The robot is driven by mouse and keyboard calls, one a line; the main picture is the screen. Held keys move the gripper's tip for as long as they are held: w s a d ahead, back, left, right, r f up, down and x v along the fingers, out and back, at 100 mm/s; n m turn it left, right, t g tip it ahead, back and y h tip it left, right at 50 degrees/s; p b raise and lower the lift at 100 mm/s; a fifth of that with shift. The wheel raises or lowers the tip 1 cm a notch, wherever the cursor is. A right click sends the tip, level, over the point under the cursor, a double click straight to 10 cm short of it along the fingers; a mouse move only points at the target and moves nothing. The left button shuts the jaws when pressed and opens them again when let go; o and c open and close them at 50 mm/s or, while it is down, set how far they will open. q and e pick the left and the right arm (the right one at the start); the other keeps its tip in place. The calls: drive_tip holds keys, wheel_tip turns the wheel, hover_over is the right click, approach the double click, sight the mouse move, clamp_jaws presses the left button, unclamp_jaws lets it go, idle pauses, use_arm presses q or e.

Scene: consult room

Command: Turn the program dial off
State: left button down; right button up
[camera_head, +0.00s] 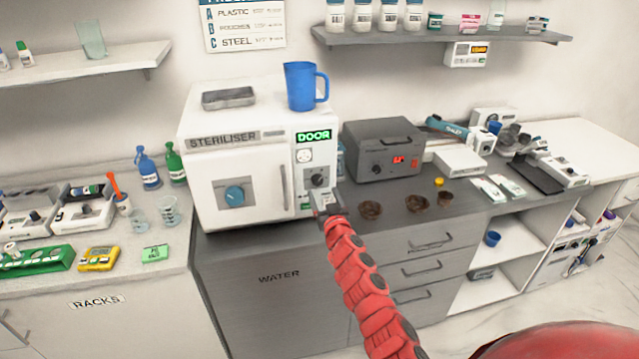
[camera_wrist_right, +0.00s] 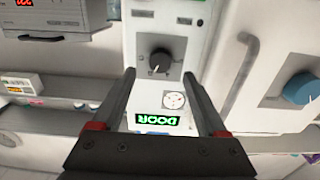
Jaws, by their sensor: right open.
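The white steriliser (camera_head: 210,145) stands on the grey counter in the head view. Its right-hand panel carries a green lit DOOR display (camera_head: 313,136) and, lower down, the black program dial (camera_head: 318,180). My right gripper (camera_head: 326,205) is at the lower part of this panel, just below the dial. In the right wrist view, which is upside down, the dial (camera_wrist_right: 160,60) lies ahead, between and beyond the tips of my open right gripper (camera_wrist_right: 158,74). The jaws are empty and I see no contact with the dial. My left gripper is not in view.
A blue knob (camera_head: 235,195) and a vertical handle (camera_head: 283,187) are on the steriliser door, left of the panel. A blue mug (camera_head: 301,86) and a metal tray (camera_head: 228,97) sit on top. A grey box (camera_head: 384,150) and brown bowls (camera_head: 371,210) stand to the right.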

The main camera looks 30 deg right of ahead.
sight(318, 183)
drive_tip(key=shift+w+d+r, duration=0.2)
drive_tip(key=shift+w+d, duration=0.05)
drive_tip(key=shift+w, duration=0.3)
drive_tip(key=shift+w+f, duration=0.1)
drive_tip(key=shift+w, duration=0.25)
drive_tip(key=shift+x, duration=1.15)
drive_tip(key=shift+w+d+f, duration=0.1)
drive_tip(key=shift+w+f, duration=0.05)
drive_tip(key=shift+w, duration=0.45)
clamp_jaws()
